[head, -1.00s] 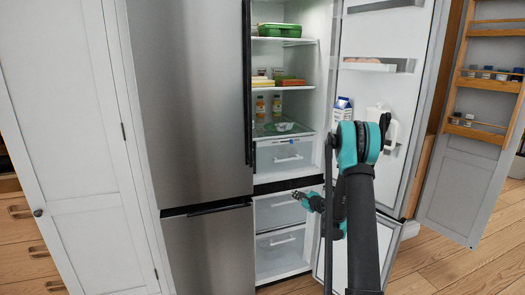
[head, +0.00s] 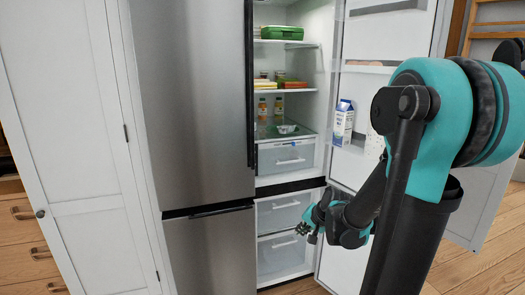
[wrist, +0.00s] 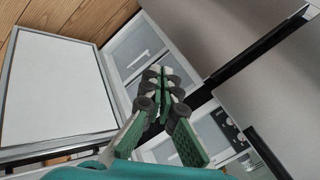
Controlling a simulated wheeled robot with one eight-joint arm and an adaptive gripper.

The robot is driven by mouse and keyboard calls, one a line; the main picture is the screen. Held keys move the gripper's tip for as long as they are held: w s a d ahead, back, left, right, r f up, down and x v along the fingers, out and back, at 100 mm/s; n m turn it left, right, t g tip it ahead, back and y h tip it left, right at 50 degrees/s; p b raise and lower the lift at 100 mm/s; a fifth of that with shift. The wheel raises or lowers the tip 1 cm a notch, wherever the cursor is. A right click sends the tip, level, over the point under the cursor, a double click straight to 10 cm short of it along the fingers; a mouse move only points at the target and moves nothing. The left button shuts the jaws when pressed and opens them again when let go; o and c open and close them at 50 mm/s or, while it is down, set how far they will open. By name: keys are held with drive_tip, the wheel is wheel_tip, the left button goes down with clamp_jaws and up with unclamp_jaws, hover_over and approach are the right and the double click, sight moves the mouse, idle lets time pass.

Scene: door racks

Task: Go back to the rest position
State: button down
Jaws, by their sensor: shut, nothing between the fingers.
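My gripper (head: 307,228) is in front of the open right side of the fridge, at the height of the lower drawers. In the wrist view my gripper (wrist: 163,82) has its green fingers together and nothing between them. My teal and black arm fills the right of the head view and hides part of the open fridge door. The fridge's closed left door (head: 190,90) is brushed steel. The open fridge door (head: 352,100) stands to the right and holds a milk carton (head: 343,122).
A green box (head: 282,32) sits on the top shelf, with bottles (head: 270,108) lower down. Clear drawers (head: 285,215) are below. A white cabinet door (head: 70,130) is at left, wooden drawers (head: 22,215) beside it. A rack door is at right, partly hidden.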

drive_tip(key=s+d+f+n+g+h, duration=0.1)
drive_tip(key=s+d+f+n, duration=0.1)
drive_tip(key=s, duration=0.6)
drive_tip(key=s+d+f+n+g+h, duration=0.1)
drive_tip(key=s+d+n+h, duration=0.1)
drive_tip(key=s, duration=0.7)
drive_tip(key=shift+s+d+f+n+h, duration=0.2)
drive_tip(key=shift+d+f+n+h, duration=0.15)
drive_tip(key=shift+d+n, duration=0.55)
